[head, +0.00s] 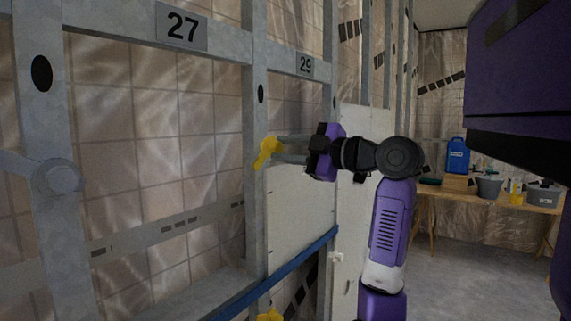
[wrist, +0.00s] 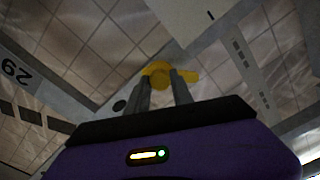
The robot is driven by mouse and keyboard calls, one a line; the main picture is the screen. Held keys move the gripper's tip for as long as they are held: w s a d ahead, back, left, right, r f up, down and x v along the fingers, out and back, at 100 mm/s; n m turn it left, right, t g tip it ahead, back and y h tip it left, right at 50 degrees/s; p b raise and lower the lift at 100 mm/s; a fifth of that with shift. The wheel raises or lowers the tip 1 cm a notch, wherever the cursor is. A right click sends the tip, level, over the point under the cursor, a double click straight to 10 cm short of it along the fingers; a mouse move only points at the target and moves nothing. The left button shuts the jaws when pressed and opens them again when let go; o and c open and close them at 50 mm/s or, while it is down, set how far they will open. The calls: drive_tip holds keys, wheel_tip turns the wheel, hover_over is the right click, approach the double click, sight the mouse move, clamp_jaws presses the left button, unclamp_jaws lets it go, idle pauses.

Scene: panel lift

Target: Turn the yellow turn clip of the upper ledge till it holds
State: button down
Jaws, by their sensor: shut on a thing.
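The yellow turn clip (head: 267,151) sits on the grey upright at the upper left corner of the pale panel (head: 300,210). Its long end slants down and to the left in the head view. My gripper (head: 274,147) reaches in from the right and is shut on the clip. In the wrist view the clip (wrist: 160,73) shows between the two fingertips (wrist: 164,80), with a yellow arm sticking out to the right. The fingers hide part of it. I cannot tell whether the clip overlaps the panel's edge.
A second yellow clip (head: 270,315) shows low on the same upright. A blue rail (head: 290,266) crosses the panel's lower part. Grey frame uprights (head: 45,120) stand at left. A wooden table (head: 480,192) with a blue canister (head: 457,156) and buckets stands at the back right.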

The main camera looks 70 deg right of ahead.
drive_tip(key=n+b, duration=0.4)
drive_tip(key=shift+f+n, duration=0.2)
drive_tip(key=shift+n, duration=0.2)
drive_tip(key=n+b, duration=0.3)
drive_tip(key=n, duration=0.1)
drive_tip(key=shift+r+n, duration=0.15)
drive_tip(key=shift+n, duration=0.15)
drive_tip(key=c, duration=1.1)
unclamp_jaws()
drive_tip(key=shift+r, duration=0.1)
drive_tip(key=shift+b+v, duration=0.55)
drive_tip(key=shift+v, duration=3.35)
